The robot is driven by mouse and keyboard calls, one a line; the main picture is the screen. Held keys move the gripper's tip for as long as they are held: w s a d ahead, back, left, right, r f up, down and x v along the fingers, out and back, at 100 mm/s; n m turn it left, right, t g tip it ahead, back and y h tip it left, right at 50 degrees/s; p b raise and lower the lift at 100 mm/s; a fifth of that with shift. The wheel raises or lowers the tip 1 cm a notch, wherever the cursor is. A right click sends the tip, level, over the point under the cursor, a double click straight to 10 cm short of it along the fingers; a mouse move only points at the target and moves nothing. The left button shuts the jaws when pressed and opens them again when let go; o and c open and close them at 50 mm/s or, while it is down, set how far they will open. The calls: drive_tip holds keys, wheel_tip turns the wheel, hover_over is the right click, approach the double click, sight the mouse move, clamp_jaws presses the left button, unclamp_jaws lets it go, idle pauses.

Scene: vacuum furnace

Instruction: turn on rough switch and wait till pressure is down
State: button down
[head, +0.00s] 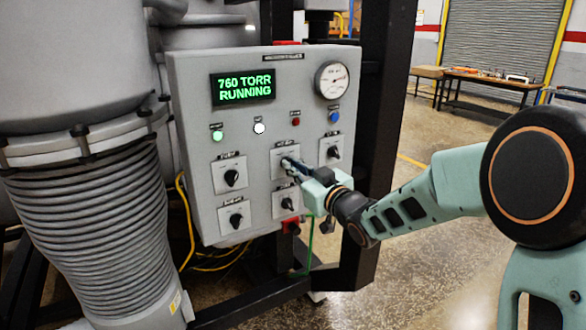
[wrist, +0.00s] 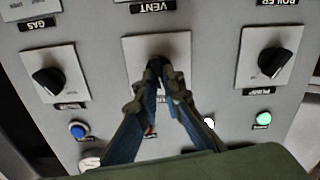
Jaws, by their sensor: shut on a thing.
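The grey control panel (head: 258,210) stands in front of me. Its display (head: 243,87) reads "760 TORR RUNNING" in green. My gripper (head: 288,165) is at the middle switch (head: 278,156) of the upper row. In the wrist view my gripper (wrist: 163,68) has its fingers closed on that switch's dark knob. The fingers cover most of the knob, so its angle cannot be told. Its name label is hidden in the wrist view and too small to read in the head view. The pressure gauge (head: 332,80) is at the panel's upper right.
The pump switch (wrist: 271,60) sits right of my gripper in the wrist view, another switch (wrist: 48,80) left. Green (head: 217,135) and white (head: 259,128) lamps are lit; red (head: 296,122) looks dark. A ribbed column (head: 95,225) stands left, a black frame post (head: 385,110) right.

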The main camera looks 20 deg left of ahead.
drive_tip(key=shift+w+d+m+p, duration=0.1)
drive_tip(key=shift+m+p, duration=0.3)
drive_tip(key=shift+m, duration=1.5)
drive_tip(key=shift+w+m+p, duration=0.1)
drive_tip(key=shift+m+p, duration=0.3)
drive_tip(key=shift+m, duration=1.8)
drive_tip(key=c, duration=2.1)
unclamp_jaws()
drive_tip(key=shift+s+d, duration=0.1)
drive_tip(key=v, duration=1.1)
drive_tip(key=shift+s+d, duration=0.25)
drive_tip(key=shift+d, duration=0.1)
